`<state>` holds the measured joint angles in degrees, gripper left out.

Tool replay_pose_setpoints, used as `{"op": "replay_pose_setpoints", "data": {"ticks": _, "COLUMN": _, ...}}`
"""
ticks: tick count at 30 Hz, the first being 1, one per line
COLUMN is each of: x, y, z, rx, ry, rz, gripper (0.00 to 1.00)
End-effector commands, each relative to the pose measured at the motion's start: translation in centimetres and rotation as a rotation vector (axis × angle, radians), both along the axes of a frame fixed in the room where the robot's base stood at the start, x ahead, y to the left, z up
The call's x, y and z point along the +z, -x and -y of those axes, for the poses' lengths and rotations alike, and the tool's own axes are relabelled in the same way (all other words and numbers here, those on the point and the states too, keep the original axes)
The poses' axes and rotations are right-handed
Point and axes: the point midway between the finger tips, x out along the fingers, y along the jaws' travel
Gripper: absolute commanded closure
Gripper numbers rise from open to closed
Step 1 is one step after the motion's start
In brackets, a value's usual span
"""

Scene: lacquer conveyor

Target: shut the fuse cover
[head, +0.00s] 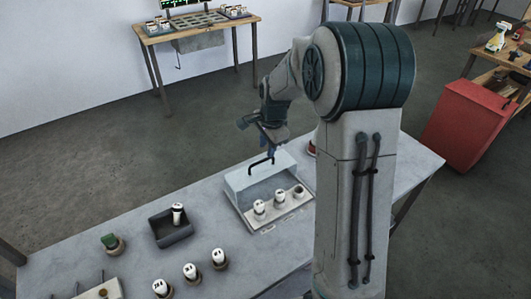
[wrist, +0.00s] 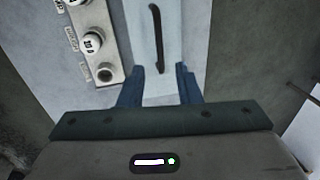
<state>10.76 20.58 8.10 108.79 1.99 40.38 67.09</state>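The fuse cover (head: 247,181) is a pale, partly see-through lid with a black bar handle (head: 261,160). It stands raised at the back of the fuse base (head: 267,226), leaving the white-topped fuses (head: 260,207) exposed. My gripper (head: 268,147) is above the cover, close to the handle. In the wrist view my gripper (wrist: 159,75) has its two blue fingers apart with nothing between them. The handle (wrist: 156,40) lies just beyond the fingertips, roughly lined up with the gap. The fuse row (wrist: 91,41) shows at the left, its nearest socket (wrist: 105,73) looking empty.
A dark tray (head: 172,238) holding one fuse stands left of the base. Several loose fuses (head: 190,271) and a green-topped piece (head: 110,242) stand on the grey table (head: 235,254). A red object, partly hidden by my arm, is right of the cover.

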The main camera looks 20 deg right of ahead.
Motion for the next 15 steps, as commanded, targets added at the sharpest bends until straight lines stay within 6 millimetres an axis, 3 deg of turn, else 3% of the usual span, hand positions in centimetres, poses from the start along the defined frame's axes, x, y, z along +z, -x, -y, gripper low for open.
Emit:
{"op": "replay_pose_setpoints", "data": {"ticks": 6, "x": -3.4, "y": -0.6, "z": -0.2, "rx": 0.001, "ry": 0.0, "rz": -0.002, "gripper": 0.69}}
{"op": "replay_pose_setpoints", "data": {"ticks": 15, "x": -4.9, "y": -0.9, "z": -0.3, "rx": 0.001, "ry": 0.0, "rz": 0.0, "gripper": 0.69}}
